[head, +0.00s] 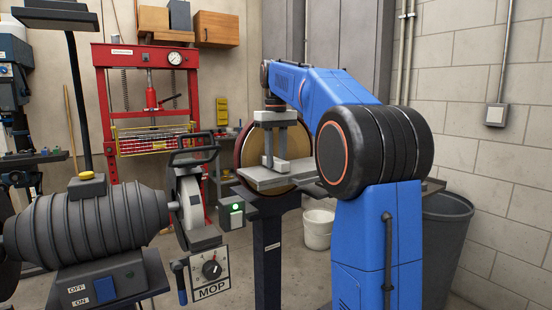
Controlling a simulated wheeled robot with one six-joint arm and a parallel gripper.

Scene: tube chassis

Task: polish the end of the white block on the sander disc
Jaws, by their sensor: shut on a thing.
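The sander disc (297,143) is a tan round face with a dark red rim, standing upright behind my gripper. Its grey work table (262,181) juts out in front of it. My gripper (274,156) points down just above this table, in front of the disc. It is shut on the white block (277,164), of which only a small pale part shows low by the fingers. I cannot tell whether the block's end touches the disc. My blue arm hides the right part of the disc and table.
A grey polishing motor (95,225) with a white mop wheel (190,200) stands at the front left. A switch box with a green light (233,212) is below the sander table. A white bucket (318,228) and dark bin (445,235) stand on the floor at right.

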